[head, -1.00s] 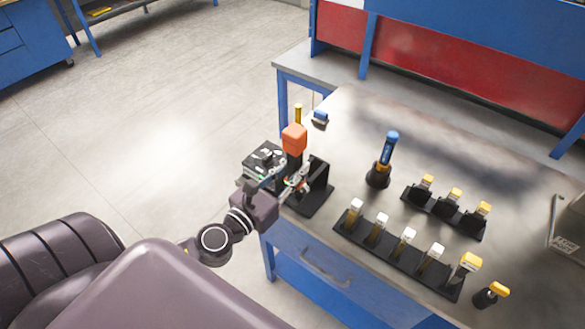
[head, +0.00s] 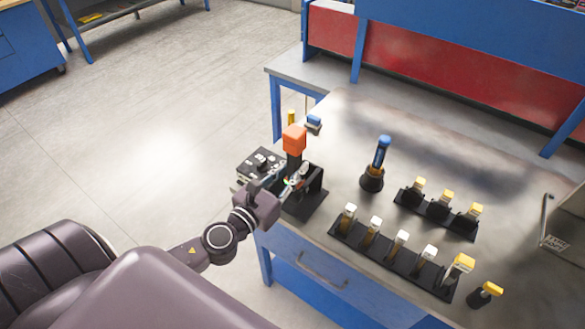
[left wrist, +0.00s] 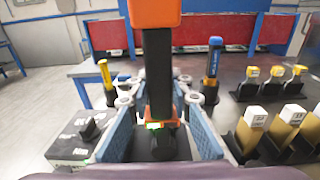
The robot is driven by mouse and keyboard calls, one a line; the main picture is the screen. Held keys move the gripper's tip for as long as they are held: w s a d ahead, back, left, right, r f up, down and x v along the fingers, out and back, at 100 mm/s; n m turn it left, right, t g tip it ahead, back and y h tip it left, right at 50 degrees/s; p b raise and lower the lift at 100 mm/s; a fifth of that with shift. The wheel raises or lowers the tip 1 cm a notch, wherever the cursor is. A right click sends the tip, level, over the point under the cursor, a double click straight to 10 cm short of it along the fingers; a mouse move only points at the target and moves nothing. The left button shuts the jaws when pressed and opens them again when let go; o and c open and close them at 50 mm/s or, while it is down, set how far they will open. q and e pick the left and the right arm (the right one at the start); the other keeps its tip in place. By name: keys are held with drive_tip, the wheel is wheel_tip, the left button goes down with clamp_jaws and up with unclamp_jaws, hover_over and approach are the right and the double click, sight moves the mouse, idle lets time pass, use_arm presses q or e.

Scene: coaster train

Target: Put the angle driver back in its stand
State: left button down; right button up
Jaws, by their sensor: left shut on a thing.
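The angle driver, with an orange block (head: 294,138) on top of a dark upright shaft, stands upright at the table's left edge. My left gripper (head: 293,183) is shut around its dark shaft. In the left wrist view, the shaft (left wrist: 158,70) runs down between the two blue-grey fingers of the left gripper (left wrist: 158,98), and a small green light shows low on it. A black stand (head: 312,190) with an upright wall is right beside the gripper. I cannot tell whether the driver's lower end sits in it. My right gripper is out of view.
A blue-topped driver (head: 381,155) stands in a round black base to the right. Two black racks (head: 375,255) (head: 437,212) hold yellow- and white-topped pieces. A dark box with buttons (head: 258,163) is left of the gripper. Floor is clear at left.

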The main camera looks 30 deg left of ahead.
sight(302, 158)
use_arm(q)
drive_tip(key=shift+w+d+r+p, duration=0.15)
drive_tip(key=shift+w+p, duration=0.1)
drive_tip(key=shift+w, duration=0.6)
drive_tip(key=shift+w+r+p, duration=0.15)
drive_tip(key=shift+w+p, duration=0.1)
drive_tip(key=shift+w, duration=0.6)
drive_tip(key=shift+f+b, duration=0.65)
drive_tip(key=shift+f, duration=0.15)
idle(1.4)
drive_tip(key=c, duration=1.7)
unclamp_jaws()
drive_tip(key=shift+s+f, duration=0.1)
drive_tip(key=shift+o, duration=0.2)
drive_tip(key=shift+s+f, duration=0.1)
drive_tip(key=shift+f, duration=0.25)
drive_tip(key=s+r, duration=0.1)
drive_tip(key=s, duration=1)
drive_tip(key=shift+s+a, duration=0.4)
drive_tip(key=shift+a, duration=0.05)
